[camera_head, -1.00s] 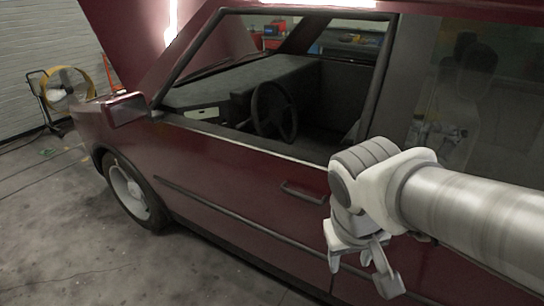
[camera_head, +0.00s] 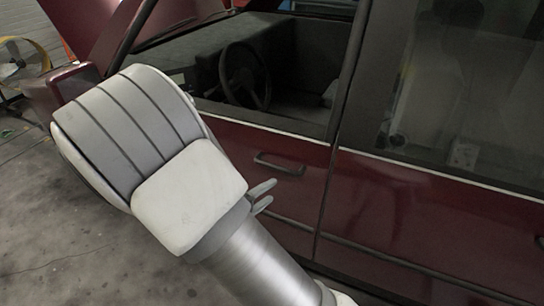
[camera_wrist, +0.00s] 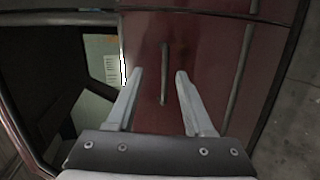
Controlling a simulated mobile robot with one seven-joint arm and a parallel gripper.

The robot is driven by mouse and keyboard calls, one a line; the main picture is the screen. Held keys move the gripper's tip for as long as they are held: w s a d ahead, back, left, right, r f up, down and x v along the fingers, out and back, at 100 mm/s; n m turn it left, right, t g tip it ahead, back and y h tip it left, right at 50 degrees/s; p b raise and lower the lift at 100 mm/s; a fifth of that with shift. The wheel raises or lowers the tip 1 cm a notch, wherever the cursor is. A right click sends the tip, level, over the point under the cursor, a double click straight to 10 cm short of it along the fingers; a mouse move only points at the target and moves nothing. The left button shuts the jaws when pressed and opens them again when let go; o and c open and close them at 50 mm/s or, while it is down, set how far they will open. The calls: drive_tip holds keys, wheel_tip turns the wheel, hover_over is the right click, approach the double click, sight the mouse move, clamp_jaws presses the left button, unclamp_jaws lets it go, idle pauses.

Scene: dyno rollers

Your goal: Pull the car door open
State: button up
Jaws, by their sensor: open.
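The dark red front car door (camera_head: 303,195) appears shut, its rear edge flush along the seam. Its dark handle (camera_head: 279,164) lies flat on the panel below the open window. My gripper (camera_head: 268,194) is open and empty, just below and left of the handle in the head view; my arm hides part of it. In the wrist view the handle (camera_wrist: 164,72) stands upright in the picture between the two spread fingertips of my gripper (camera_wrist: 160,74). The fingers do not visibly touch it; the gap in depth is hard to tell.
The rear door (camera_head: 420,205) continues to the right past the seam. The side mirror (camera_head: 62,88) sticks out at the left, partly behind my arm. The steering wheel (camera_head: 243,75) shows inside. A yellow fan (camera_head: 20,62) stands far left. The concrete floor (camera_head: 50,240) beside the car is clear.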

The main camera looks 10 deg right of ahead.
drive_tip(key=w+a+f+n+t+y, duration=0.1)
drive_tip(key=a+f+n+t, duration=0.1)
drive_tip(key=a+f, duration=0.15)
approach(278, 166)
drive_tip(key=x, duration=1)
drive_tip(key=shift+f+p, duration=0.35)
drive_tip(key=shift+f, duration=0.1)
drive_tip(key=shift+c, duration=0.3)
clamp_jaws()
idle(0.4)
